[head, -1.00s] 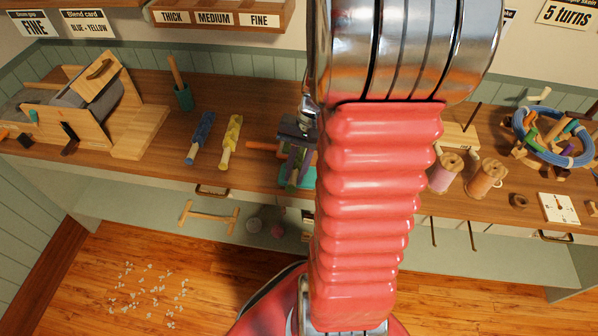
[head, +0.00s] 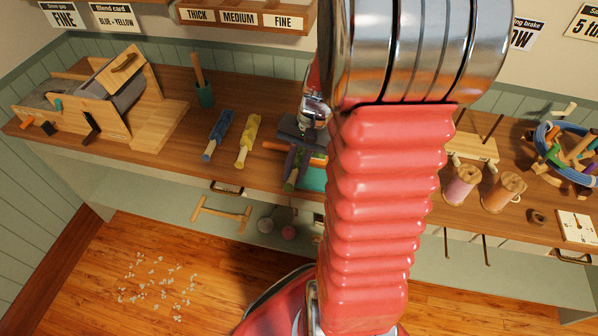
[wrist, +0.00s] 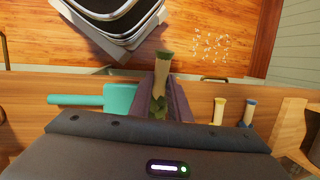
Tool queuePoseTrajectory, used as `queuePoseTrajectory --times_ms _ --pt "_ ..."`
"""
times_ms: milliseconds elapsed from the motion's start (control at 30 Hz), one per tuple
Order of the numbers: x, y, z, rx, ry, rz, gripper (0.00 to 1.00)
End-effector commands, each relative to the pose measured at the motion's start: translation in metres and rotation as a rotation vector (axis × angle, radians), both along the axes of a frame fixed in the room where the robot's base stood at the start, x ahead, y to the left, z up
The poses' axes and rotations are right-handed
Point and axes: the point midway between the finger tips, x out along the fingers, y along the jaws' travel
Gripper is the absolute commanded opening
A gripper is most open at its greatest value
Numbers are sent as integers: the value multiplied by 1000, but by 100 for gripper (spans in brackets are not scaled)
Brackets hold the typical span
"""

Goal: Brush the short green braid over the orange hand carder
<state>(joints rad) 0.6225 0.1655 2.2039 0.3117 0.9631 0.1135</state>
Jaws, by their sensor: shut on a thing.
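My gripper (head: 297,160) is shut on the short green braid (head: 290,186), over the workbench. In the wrist view the green braid (wrist: 160,104) sits between the purple fingers, with its pale, green-tipped end (wrist: 163,65) sticking out toward the bench front. The orange hand carder (head: 283,147) shows its handle left of my gripper and a bit of orange to the right; my gripper hides the rest. I cannot tell whether the braid touches it. A teal carder (head: 313,179) lies just in front and also shows in the wrist view (wrist: 119,100).
A blue braid (head: 218,134) and a yellow braid (head: 247,140) lie to the left. A green cup (head: 204,95) and wooden drum carder (head: 120,100) stand farther left. Spools (head: 462,186) and a blue ring (head: 545,140) are right. My arm hides the bench middle.

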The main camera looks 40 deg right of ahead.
Motion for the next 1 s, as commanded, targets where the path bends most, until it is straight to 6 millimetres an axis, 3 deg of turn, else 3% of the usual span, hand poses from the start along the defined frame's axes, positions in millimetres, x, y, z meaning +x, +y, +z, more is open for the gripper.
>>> queuePoseTrajectory --times_ms 500,1000 --pt "17 14 0 1 1 0 0" --pt "17 13 22 0 -1 0 0"
